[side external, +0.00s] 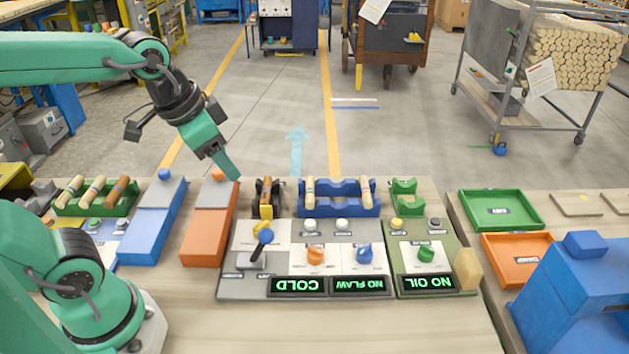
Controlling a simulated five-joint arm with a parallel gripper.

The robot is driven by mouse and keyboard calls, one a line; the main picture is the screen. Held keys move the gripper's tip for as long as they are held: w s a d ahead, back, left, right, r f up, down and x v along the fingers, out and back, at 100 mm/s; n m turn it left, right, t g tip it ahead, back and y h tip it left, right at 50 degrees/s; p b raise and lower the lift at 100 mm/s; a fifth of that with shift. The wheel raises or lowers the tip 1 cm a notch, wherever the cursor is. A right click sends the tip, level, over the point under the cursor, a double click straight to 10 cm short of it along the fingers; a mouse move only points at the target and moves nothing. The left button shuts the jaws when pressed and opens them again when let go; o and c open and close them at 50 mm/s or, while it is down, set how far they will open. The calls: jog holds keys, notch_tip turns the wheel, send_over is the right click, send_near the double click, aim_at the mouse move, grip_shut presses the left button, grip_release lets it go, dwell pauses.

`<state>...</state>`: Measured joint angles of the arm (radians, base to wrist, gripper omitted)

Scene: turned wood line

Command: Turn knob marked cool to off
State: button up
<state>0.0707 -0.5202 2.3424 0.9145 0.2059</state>
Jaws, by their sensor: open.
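Three knobs stand on white plates on the control panel: an orange knob (315,254) behind a display reading COLD, a blue knob (364,254) behind one reading NO FLAW, and a green knob (426,252) behind one reading NO OIL. The small labels are too blurred and upside down to tell which knob is marked cool or where off lies. My gripper (231,171) points down, open, near the far end of the orange block, up and left of the knobs and apart from them. Its far finger is hidden.
A blue-balled lever (262,240) stands upright left of the orange knob. Behind the panel are a blue rack (340,205) with turned pieces and a green holder (404,197). An orange block (208,230) and blue block (152,225) lie left. Green tray (460,212) is right.

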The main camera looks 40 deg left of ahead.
jog(key=w+d+m+g, duration=0.1)
jog(key=w+d+m, duration=0.25)
jog(key=w, duration=0.25)
jog(key=m+g, duration=0.4)
jog(key=m, duration=0.7)
send_over(365, 248)
notch_tip(365, 248, down, 16)
jog(key=shift+s+r, duration=0.1)
jog(key=shift+r, duration=0.05)
jog(key=shift+f, duration=0.25)
jog(key=shift+f, duration=3.8)
jog(key=shift+c, duration=0.2)
jog(key=c, duration=0.9)
